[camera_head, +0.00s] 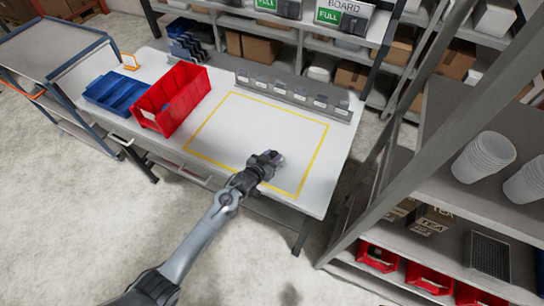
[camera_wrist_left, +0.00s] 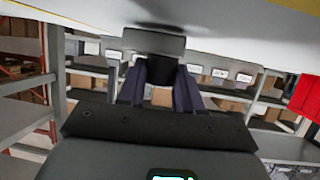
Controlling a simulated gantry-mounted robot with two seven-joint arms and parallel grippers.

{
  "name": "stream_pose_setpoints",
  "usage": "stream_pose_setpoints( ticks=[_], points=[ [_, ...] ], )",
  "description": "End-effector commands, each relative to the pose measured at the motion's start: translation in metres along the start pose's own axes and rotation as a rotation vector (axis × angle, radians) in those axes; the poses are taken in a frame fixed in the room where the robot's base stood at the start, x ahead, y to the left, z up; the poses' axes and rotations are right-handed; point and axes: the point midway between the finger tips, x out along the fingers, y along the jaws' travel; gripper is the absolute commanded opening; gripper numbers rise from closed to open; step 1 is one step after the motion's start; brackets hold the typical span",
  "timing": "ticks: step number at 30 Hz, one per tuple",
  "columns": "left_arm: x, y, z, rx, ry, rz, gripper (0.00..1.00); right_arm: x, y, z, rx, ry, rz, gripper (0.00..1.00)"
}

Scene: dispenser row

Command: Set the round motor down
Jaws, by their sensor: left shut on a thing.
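My left gripper (camera_head: 268,160) is over the right front part of the white table (camera_head: 232,130), inside the yellow outline. In the left wrist view the two dark fingers (camera_wrist_left: 160,92) are shut on the round motor (camera_wrist_left: 160,72). It shows as a dark body between the fingers with a wide grey part beyond them. The grey part is close to the pale table surface; I cannot tell whether it touches. In the head view the motor is mostly hidden by the gripper. My right gripper is in neither view.
A row of small grey dispensers (camera_head: 292,94) lines the table's back edge. A red bin (camera_head: 172,98) and a blue bin (camera_head: 115,92) stand at the left. Most of the yellow-outlined area is clear. A shelf rack (camera_head: 445,130) stands close on the right.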

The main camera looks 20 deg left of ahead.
Motion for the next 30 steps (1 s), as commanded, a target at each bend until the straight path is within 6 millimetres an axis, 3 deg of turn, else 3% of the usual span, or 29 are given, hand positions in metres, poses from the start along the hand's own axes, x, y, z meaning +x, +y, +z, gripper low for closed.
stream_pose_setpoints(
  ticks=[14, 15, 20, 30],
  points=[
    [0.0029, 0.0002, 0.0055, 0.000, 0.003, 0.000, 0.00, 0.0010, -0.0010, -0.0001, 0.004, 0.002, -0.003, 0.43],
    [0.0030, 0.0003, 0.0066, 0.000, 0.001, 0.000, 0.36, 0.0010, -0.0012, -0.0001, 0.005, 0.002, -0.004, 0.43],
    [0.0026, 0.0003, 0.0059, 0.000, 0.001, 0.000, 0.60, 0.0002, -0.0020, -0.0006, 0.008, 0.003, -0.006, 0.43],
    [0.0029, 0.0003, 0.0067, 0.000, 0.002, 0.000, 0.60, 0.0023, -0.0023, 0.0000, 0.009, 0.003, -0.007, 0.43]
  ],
)
